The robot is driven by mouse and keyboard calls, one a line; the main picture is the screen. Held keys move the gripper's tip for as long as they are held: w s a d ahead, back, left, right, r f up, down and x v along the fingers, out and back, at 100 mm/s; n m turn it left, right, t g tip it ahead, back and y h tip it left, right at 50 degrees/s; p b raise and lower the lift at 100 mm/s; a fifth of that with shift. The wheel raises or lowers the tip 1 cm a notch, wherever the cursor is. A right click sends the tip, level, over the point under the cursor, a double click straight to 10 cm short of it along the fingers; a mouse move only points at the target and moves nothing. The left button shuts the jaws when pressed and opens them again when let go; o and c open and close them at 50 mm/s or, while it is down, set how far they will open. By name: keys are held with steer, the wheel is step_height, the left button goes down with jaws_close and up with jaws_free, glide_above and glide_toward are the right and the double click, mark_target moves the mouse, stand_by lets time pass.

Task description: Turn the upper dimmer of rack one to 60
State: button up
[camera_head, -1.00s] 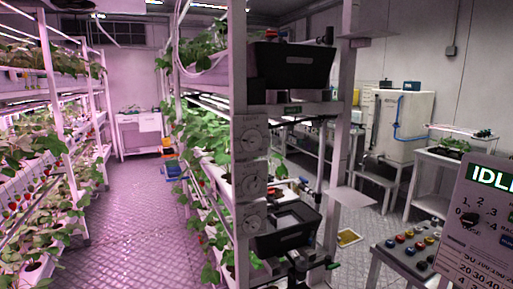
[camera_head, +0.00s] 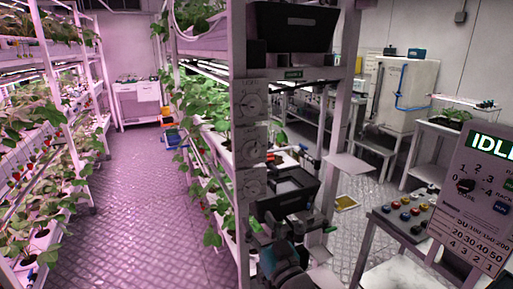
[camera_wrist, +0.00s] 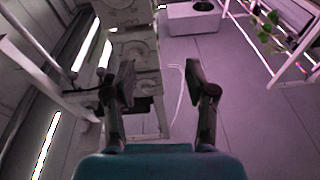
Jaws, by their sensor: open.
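Three pale dial plates with round knobs run down the front post of the near rack in the head view: the top dial (camera_head: 252,102), the middle dial (camera_head: 252,148) and the bottom dial (camera_head: 251,186). Their scale marks are too small to read. My gripper (camera_wrist: 160,80) is open and empty in the wrist view, fingers apart, with dial plates (camera_wrist: 135,50) beyond them. The fingers look clear of the plates. In the head view my teal wrist is low, in front of the rack's lower part.
Black bins (camera_head: 290,27) sit on the rack's right side. A control panel (camera_head: 480,190) reading IDLE and a console with coloured buttons (camera_head: 405,215) stand at the right. Leafy plants (camera_head: 200,120) line the rack's left side. The aisle floor (camera_head: 140,200) is clear.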

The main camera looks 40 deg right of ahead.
steer(key=t+h, duration=0.1)
steer(key=t, duration=0.1)
glide_toward(255, 109)
steer(key=shift+n, duration=0.3)
steer(key=x, duration=0.8)
steer(key=shift+w+r, duration=0.25)
steer(key=shift+w, duration=0.1)
jaws_close()
